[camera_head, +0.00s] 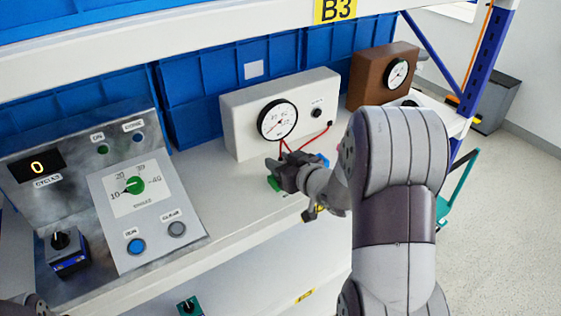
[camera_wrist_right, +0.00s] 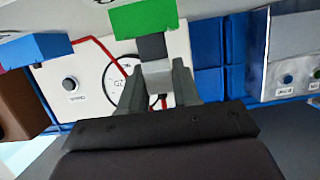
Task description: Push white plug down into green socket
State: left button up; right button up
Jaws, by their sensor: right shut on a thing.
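My right gripper (camera_head: 279,172) is low over the shelf, in front of the gauge box. In the right wrist view its fingers (camera_wrist_right: 158,72) are shut on a pale piece, the white plug (camera_wrist_right: 156,67). A dark block (camera_wrist_right: 152,46) lies just beyond the fingertips, against the green socket (camera_wrist_right: 143,18). In the head view only a bit of the green socket (camera_head: 273,184) shows under the gripper. I cannot tell how deep the plug sits. My left gripper is not in view.
The white gauge box (camera_head: 240,132) stands behind, with red wires (camera_head: 318,138) running to the gripper area. A blue block (camera_head: 322,160) is right of the gripper, partly hidden. A control panel (camera_head: 185,240) stands left, a brown gauge box (camera_head: 368,78) right.

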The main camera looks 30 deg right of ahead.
jog(key=shift+f+b, duration=0.75)
jog(key=shift+f, duration=0.25)
jog(key=o, duration=1.1)
jog(key=p+v, duration=0.1)
jog(key=v, duration=1.1)
jog(key=shift+s+r, duration=0.25)
jog(key=shift+s, duration=0.05)
